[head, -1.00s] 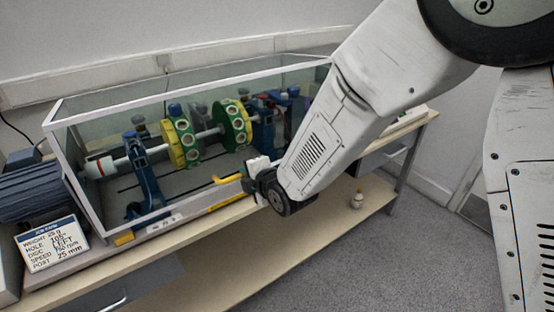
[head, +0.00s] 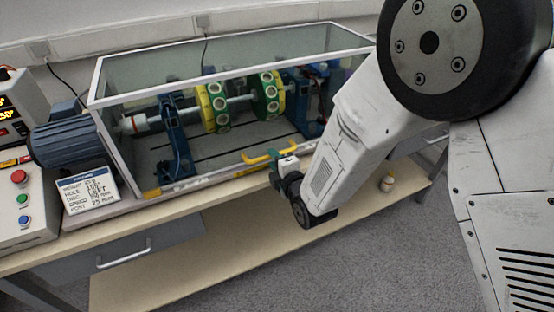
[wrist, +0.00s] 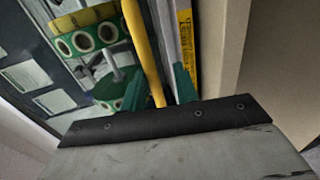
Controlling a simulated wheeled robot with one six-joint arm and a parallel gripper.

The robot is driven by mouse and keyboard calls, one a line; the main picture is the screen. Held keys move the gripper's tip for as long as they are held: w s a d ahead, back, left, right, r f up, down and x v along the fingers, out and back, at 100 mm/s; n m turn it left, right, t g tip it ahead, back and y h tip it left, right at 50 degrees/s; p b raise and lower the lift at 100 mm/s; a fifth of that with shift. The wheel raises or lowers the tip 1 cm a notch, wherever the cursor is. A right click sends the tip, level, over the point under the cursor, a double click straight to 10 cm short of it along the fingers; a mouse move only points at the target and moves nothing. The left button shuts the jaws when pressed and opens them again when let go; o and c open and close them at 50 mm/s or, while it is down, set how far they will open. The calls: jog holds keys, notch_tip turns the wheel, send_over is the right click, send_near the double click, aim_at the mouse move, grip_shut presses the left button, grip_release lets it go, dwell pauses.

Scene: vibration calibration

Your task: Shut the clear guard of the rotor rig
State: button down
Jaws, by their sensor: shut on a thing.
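The rotor rig (head: 240,100) stands on the bench, with yellow-green discs on a shaft between blue supports. Its clear guard (head: 94,97), a glass box with a white frame, stands around and over the rotor. The guard's front lower edge looks down at or close to the rig's base; I cannot tell whether a gap is left. A yellow handle (head: 257,158) sits on the front lower edge. My gripper (head: 277,168) is shut on this handle at the front. In the wrist view the handle (wrist: 142,50) runs down between the green fingertips (wrist: 160,90).
A blue motor (head: 65,145) and a control box with buttons (head: 22,200) stand left of the guard. A label card (head: 87,193) leans in front of the motor. Floor in front is clear.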

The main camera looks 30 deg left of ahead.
jog(key=shift+s+d+f+h, duration=0.15)
jog(key=shift+d+f, duration=0.1)
jog(key=shift+f, duration=0.25)
jog(key=shift+w+d+f+h, duration=0.1)
jog(key=shift+d+f+h, duration=0.1)
jog(key=shift+f, duration=0.25)
jog(key=c, duration=1.4)
grip_release()
jog(key=shift+c, duration=0.2)
jog(key=v, duration=0.7)
jog(key=shift+r, duration=0.3)
jog(key=shift+s, duration=0.15)
